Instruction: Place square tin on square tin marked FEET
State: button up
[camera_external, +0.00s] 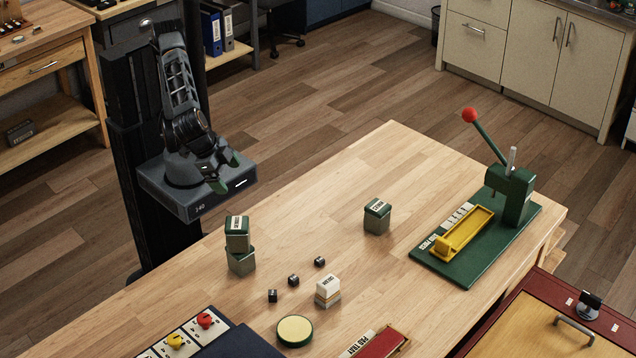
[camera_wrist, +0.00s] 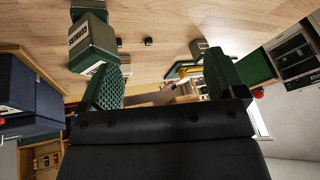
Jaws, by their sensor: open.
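In the external view two square tins with green lids stand stacked at the table's left: an upper tin (camera_external: 238,236) with a white label, sitting slightly turned on a lower grey-green tin (camera_external: 241,264). A third square tin (camera_external: 377,219) with a labelled green lid stands alone near the table's middle. I cannot read FEET on any of them. My gripper (camera_external: 225,172) is open and empty, above and behind the stack, apart from it. In the wrist view its green fingers (camera_wrist: 170,82) are wide apart, and a labelled tin (camera_wrist: 94,42) shows beyond the left finger.
Small dark cubes (camera_external: 293,280) and a white-topped block (camera_external: 328,287) lie right of the stack. A round yellow-topped tin (camera_external: 295,330) is at the front. A green press (camera_external: 512,193) with a red-knobbed lever stands at the right. Bare tabletop lies between stack and lone tin.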

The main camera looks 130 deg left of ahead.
jog(key=s+a+f+m+h, duration=0.1)
jog(key=s+a+m+h, duration=0.3)
jog(key=s+a, duration=0.3)
jog(key=shift+s+a+f+m+t, duration=0.2)
jog(key=shift+a+m+t, duration=0.1)
jog(key=shift+m, duration=0.3)
dwell(0.7)
